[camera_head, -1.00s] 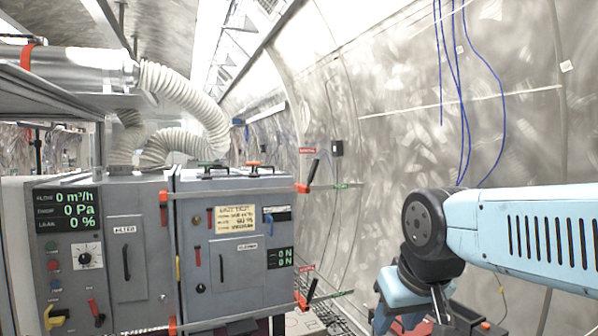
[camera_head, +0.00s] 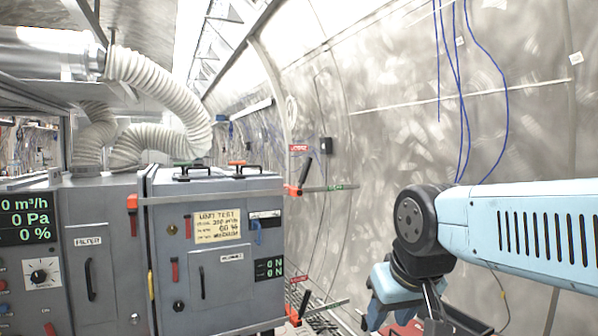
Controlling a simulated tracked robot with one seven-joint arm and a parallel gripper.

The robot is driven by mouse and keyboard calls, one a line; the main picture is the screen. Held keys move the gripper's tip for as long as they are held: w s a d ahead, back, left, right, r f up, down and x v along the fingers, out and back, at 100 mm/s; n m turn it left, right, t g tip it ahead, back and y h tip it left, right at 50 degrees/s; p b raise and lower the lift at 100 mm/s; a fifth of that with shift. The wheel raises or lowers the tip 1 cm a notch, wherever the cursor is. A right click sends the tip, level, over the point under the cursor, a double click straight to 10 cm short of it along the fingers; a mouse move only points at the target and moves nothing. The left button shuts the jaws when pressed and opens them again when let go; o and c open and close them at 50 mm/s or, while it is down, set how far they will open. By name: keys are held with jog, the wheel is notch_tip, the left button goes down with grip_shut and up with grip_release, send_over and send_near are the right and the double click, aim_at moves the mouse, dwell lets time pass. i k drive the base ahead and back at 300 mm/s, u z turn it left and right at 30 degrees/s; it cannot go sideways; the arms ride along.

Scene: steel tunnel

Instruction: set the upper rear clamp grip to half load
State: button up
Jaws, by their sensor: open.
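A red clamp with a black grip (camera_head: 304,172) is at the upper right edge of the grey cabinet (camera_head: 215,205). Its grip leans up and to the right. A red label lies just above it and a green label to its right. A similar lower clamp (camera_head: 300,306) is on the same edge near the bottom. The cabinet's small display (camera_head: 269,268) reads 0 N on both lines. My light-blue arm comes in from the right and bends down at a dark joint, well right of both clamps.
A second grey cabinet (camera_head: 95,255) with a dark flow display (camera_head: 27,218) stands at left. White corrugated hoses (camera_head: 165,95) run above. The curved steel wall (camera_head: 400,120) with hanging blue cables (camera_head: 462,90) closes the right side. A narrow gap separates cabinet and wall.

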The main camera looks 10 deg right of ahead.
aim_at(308, 164)
jog(key=k, duration=0.5)
jog(key=u, duration=0.2)
jog(key=i, duration=1.35)
jog(key=z, duration=0.3)
